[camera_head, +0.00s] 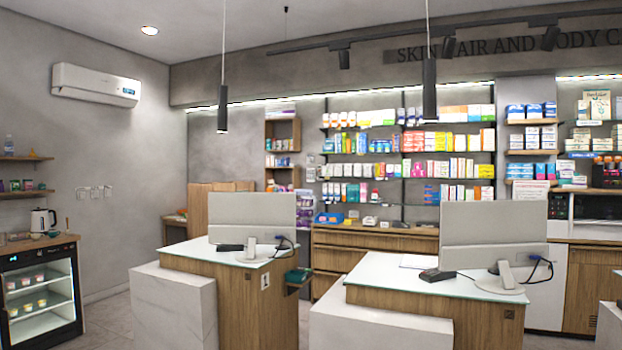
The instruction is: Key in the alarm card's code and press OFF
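Neither of my grippers is in view. I cannot make out an alarm keypad or an OFF key for certain. Several small white plates (95,192) sit on the left grey wall, too small to read. A white notice (530,190) with unreadable print hangs at the right, below the shelves; I cannot tell whether it is the alarm card.
The left counter (190,250) and the right counter each carry a monitor, seen from behind: left monitor (252,212), right monitor (493,230). A glass-door fridge (40,295) stands at the left. Stocked shelves line the back wall. Floor shows between fridge and left counter.

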